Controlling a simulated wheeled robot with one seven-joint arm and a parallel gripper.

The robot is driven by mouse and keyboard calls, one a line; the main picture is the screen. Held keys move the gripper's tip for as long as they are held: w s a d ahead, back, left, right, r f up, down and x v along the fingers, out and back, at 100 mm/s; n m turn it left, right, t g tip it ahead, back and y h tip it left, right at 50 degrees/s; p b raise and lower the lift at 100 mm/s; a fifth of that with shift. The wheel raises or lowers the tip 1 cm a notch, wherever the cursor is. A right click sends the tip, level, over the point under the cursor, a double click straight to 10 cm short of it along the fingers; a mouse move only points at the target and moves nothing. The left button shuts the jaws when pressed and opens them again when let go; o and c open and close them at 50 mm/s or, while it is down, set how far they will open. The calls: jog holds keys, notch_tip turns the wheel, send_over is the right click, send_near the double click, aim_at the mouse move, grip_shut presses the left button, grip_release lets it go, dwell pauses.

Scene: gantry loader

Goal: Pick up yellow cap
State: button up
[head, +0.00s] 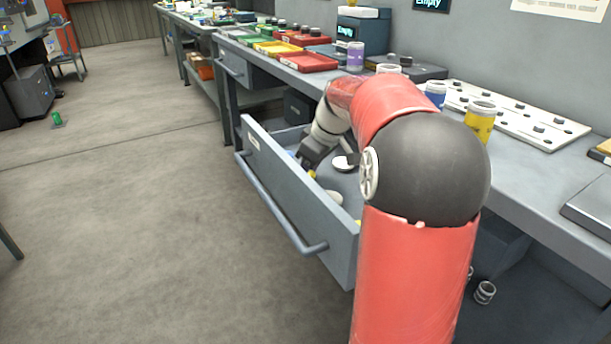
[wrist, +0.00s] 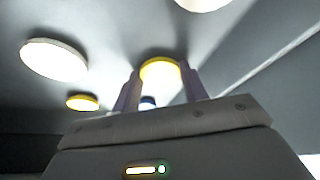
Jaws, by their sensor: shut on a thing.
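A yellow-rimmed cap (wrist: 160,69) with a pale face sits between the two fingertips of my gripper (wrist: 160,80) in the wrist view. My gripper is shut on it. In the head view my gripper (head: 309,166) reaches down inside the open grey drawer (head: 290,190), and a small patch of yellow (head: 312,174) shows at its tip. Another yellow cap (wrist: 82,102) lies to the left in the wrist view. Part of a blue thing (wrist: 148,102) shows between the fingers. My arm hides much of the drawer's inside in the head view.
The drawer's front wall and handle (head: 280,215) stand close to my arm. The workbench (head: 530,175) above carries jars, trays and a white board.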

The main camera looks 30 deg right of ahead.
notch_tip(320, 180, up, 20)
jog(key=p, duration=0.1)
dwell(0.5)
jog(key=shift+r, duration=0.1)
jog(key=shift+r, duration=2.15)
